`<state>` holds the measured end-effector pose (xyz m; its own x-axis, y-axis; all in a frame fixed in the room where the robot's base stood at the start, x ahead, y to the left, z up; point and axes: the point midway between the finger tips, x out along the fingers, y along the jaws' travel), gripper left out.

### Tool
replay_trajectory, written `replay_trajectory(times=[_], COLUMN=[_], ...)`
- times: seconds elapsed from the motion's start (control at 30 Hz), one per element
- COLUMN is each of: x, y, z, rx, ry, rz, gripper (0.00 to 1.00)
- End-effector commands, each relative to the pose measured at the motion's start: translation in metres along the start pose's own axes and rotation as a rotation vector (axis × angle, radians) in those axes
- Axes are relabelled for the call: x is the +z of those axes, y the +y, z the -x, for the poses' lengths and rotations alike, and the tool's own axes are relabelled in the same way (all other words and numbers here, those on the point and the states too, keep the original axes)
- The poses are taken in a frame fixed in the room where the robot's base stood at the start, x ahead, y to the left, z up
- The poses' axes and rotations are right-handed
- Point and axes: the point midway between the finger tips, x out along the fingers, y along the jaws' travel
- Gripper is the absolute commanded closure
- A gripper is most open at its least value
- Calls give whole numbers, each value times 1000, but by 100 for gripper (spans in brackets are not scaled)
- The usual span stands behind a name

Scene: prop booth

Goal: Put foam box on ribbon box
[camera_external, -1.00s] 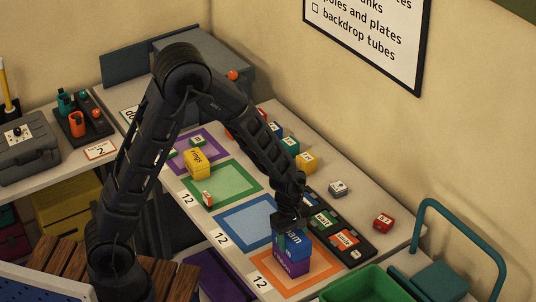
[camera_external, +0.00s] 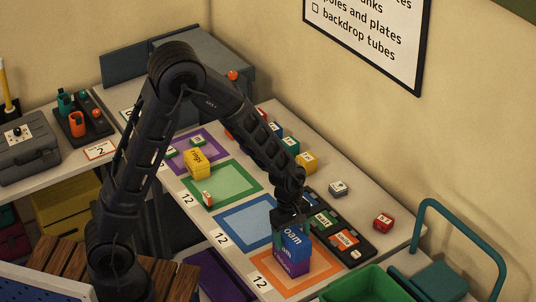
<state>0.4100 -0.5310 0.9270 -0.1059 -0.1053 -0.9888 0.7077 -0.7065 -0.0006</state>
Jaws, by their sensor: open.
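The blue foam box (camera_external: 296,243) sits on top of the purple ribbon box (camera_external: 293,267). The ribbon box stands on the orange-bordered square at the near end of the table. The foam box looks roughly upright, and its upper left part is partly hidden by my gripper. My gripper (camera_external: 287,224) is open, pointing down at the top of the foam box. I cannot tell whether its fingers still touch the box.
A dark tray (camera_external: 367,252) with several labelled blocks lies right of the stack. A red block (camera_external: 383,222) and a grey block (camera_external: 338,188) stand near the wall. A green bin (camera_external: 370,285) is at the near edge. The blue-bordered square (camera_external: 232,215) is empty.

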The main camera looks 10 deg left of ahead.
Motion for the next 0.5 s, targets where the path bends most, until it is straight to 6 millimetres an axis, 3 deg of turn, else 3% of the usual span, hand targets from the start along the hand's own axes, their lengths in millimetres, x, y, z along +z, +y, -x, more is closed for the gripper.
replay_trajectory(times=[0.5], x=[0], y=[0], z=[87], rx=[3], ry=[0], rz=[-2], gripper=[22])
